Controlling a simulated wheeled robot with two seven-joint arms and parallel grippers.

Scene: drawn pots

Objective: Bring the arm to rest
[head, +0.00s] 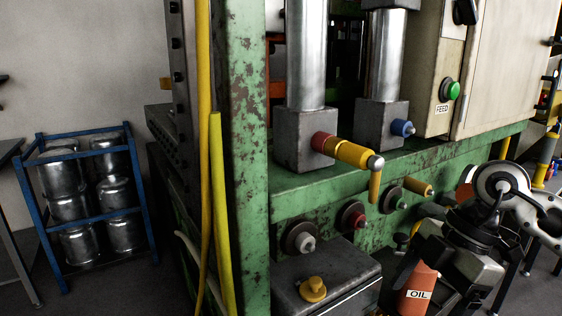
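My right arm (500,187) comes in at the right edge, with a white round joint and dark links. It bends down in front of the green machine. My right gripper (458,262) is at the lower right, a grey and black body pointing down. Its fingertips are not clear, so I cannot tell whether it is open or shut. A red bottle (418,277) labelled OIL is just left of it at the bottom edge. I cannot tell whether the two touch. My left gripper is not in view.
The green machine (245,150) fills the middle, with a yellow-handled valve (352,154) and several knobs sticking out. A grey box (325,284) with a yellow cap is below. A blue rack (62,272) of metal pots stands at the left. A cream cabinet (506,65) is at the upper right.

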